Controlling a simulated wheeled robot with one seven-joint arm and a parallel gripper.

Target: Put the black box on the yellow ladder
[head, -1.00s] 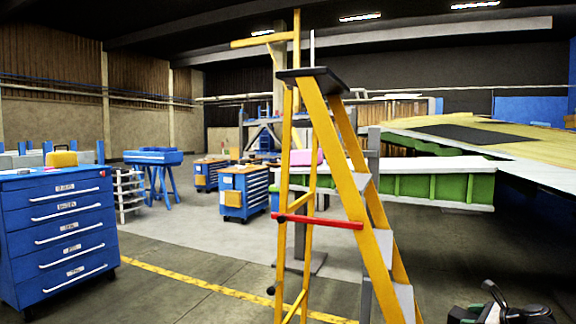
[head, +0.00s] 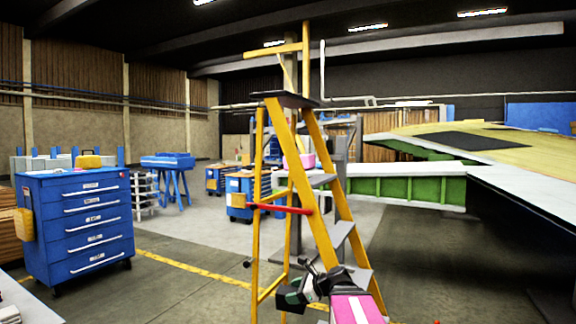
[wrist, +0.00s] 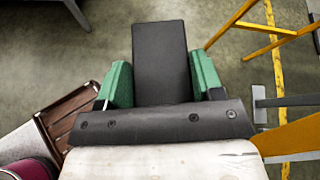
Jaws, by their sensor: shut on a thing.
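The yellow ladder (head: 326,235) stands upright near the middle of the head view. It has a dark flat top platform (head: 285,98), grey steps and a red crossbar. My gripper (head: 290,296) is low in front of the ladder's lower part, well below the top. In the wrist view, my green fingers (wrist: 160,85) are shut on the sides of the black box (wrist: 160,58). The box points away from the wrist, over the floor. Yellow ladder rails (wrist: 262,30) show to its upper right.
A blue drawer cabinet (head: 92,225) stands at the left. A green and white wing structure (head: 408,188) is to the right behind the ladder. A brown slatted tray (wrist: 88,108) lies at the left of the wrist view. Open floor (head: 190,270) lies between cabinet and ladder.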

